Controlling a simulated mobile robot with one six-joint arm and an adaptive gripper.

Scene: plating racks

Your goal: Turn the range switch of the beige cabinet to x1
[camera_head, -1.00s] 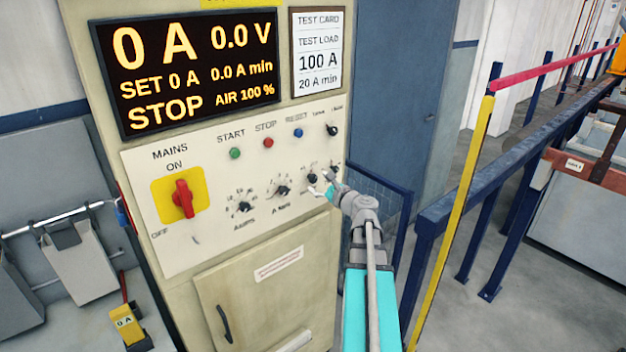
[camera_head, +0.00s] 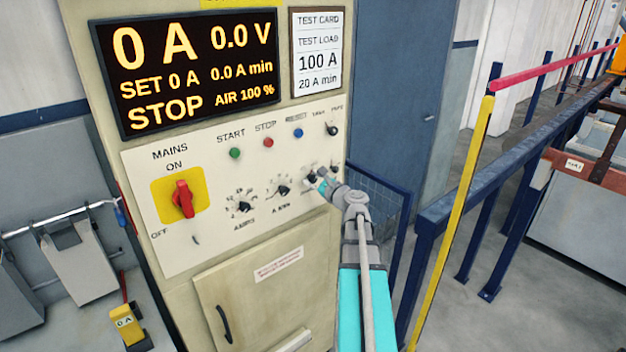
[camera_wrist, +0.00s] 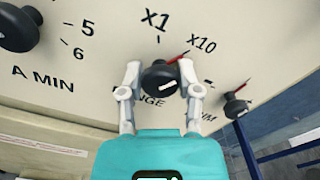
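The range switch (camera_wrist: 160,82) is a round black knob in the wrist view, on the beige cabinet (camera_head: 262,222). Its red pointer is turned to the upper right, toward the x10 mark (camera_wrist: 201,44). The x1 mark (camera_wrist: 155,19) is printed above the knob. My gripper (camera_wrist: 161,68) has one pale finger on each side of the knob, with the fingers apart. Whether the fingertips touch it is hard to tell. In the head view my gripper (camera_head: 317,180) is at the panel's right side and partly covers the small knobs there.
Another black knob (camera_wrist: 236,107) is close to the right of my gripper, and the A min knob (camera_wrist: 18,28) is to the left. The red mains switch (camera_head: 183,199) is on the panel's left. A blue rail (camera_head: 455,207) and yellow post (camera_head: 450,220) stand right of my arm.

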